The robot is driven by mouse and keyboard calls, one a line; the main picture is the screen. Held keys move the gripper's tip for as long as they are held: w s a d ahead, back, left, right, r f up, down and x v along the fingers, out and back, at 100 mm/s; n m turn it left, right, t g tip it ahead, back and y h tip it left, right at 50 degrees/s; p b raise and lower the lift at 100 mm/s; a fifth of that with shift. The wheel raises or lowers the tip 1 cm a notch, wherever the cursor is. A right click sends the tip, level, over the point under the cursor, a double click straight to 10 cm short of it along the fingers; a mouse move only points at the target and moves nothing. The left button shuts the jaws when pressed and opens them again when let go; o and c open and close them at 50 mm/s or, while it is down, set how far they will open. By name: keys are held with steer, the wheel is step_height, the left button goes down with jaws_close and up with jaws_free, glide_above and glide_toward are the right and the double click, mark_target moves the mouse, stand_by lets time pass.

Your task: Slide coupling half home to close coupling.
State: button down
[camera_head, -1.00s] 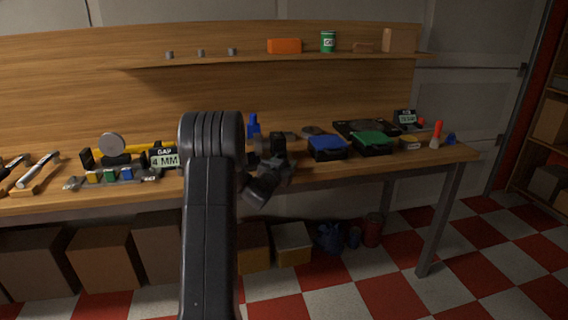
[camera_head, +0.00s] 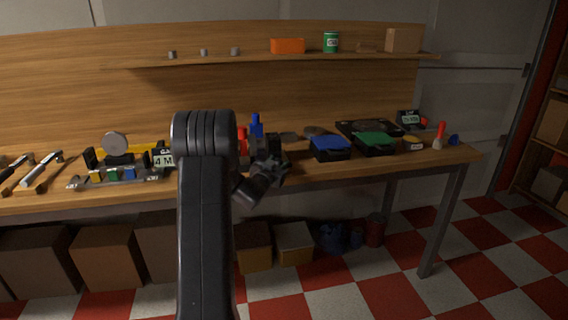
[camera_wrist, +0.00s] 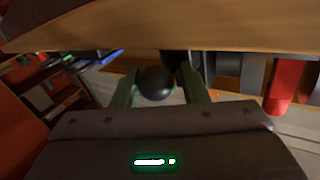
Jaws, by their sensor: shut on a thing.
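My gripper (camera_wrist: 158,92) is shut on a round black knob (camera_wrist: 156,82), which sits between its two fingers in the wrist view. In the head view my gripper (camera_head: 264,176) is at the bench's front edge, partly behind my own arm. Grey disc-like parts (camera_wrist: 228,68) stand just right of the fingers in the wrist view; they look like the coupling, but I cannot tell the halves apart or see any gap between them. A gap display (camera_head: 163,160) reads 4 MM, its right part hidden by my arm.
A red cylinder (camera_wrist: 290,82) stands right of the discs in the wrist view. The wooden bench (camera_head: 340,172) carries a blue-topped box (camera_head: 330,142) and a green-topped box (camera_head: 375,139) to the right. A gauge stand (camera_head: 116,145) and tools are at left.

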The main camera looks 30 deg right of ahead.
steer(key=shift+f, duration=0.15)
steer(key=c, duration=1.1)
jaws_free()
steer(key=shift+s, duration=0.1)
steer(key=shift+o, duration=0.2)
steer(key=shift+a, duration=0.1)
steer(key=v, duration=1.3)
steer(key=shift+s+a, duration=0.25)
steer(key=shift+s, duration=0.05)
steer(key=shift+w, duration=0.1)
steer(key=x, duration=1.4)
steer(key=shift+d, duration=0.35)
